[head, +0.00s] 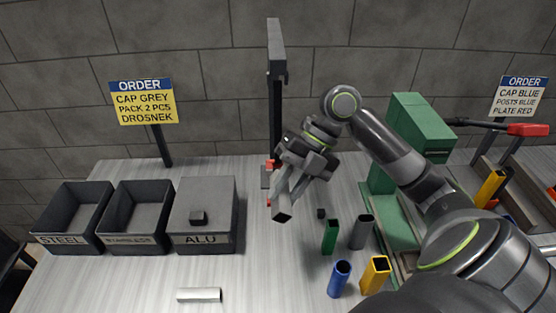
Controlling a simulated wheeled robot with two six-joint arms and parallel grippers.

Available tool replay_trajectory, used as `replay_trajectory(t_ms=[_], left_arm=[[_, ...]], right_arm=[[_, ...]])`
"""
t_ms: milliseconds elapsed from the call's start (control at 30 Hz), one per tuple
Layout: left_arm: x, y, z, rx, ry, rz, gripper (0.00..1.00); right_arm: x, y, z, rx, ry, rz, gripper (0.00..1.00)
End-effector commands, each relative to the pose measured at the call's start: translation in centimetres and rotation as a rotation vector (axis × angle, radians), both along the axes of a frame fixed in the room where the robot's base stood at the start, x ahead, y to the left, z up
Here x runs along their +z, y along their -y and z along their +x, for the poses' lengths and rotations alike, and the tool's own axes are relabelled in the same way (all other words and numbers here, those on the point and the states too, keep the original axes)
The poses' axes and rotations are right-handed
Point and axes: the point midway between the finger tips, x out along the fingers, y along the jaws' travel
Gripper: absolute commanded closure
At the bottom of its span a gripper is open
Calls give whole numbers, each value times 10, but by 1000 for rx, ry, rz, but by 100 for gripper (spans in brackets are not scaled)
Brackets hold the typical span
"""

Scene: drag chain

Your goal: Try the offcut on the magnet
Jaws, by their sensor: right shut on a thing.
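My right gripper (297,187) comes in from the right and is shut on a short grey square-ended offcut (283,212), held tilted above the table. What looks like the magnet (266,178), a small grey piece with red parts, hangs at the dark post (276,110), just left of the gripper. The offcut's end is close to the lower red part; I cannot tell whether they touch. My left gripper is not in view.
Bins marked STEEL (47,222), STAINLESS (111,232) and a lidded ALU bin (225,236) stand at left. A silver tube (199,295) lies in front. Green (330,238), grey (362,232), blue (338,280) and yellow (375,277) tubes stand by the green machine (418,125).

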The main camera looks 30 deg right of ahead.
Motion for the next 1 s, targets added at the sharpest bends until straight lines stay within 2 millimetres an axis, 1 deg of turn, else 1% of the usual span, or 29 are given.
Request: replay_trajectory(t_ms=[467, 1000], left_arm=[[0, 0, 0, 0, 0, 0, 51], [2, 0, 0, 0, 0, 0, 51]], right_arm=[[0, 0, 0, 0, 0, 0, 99], [1, -4, -7, 0, 0, 0, 99]])
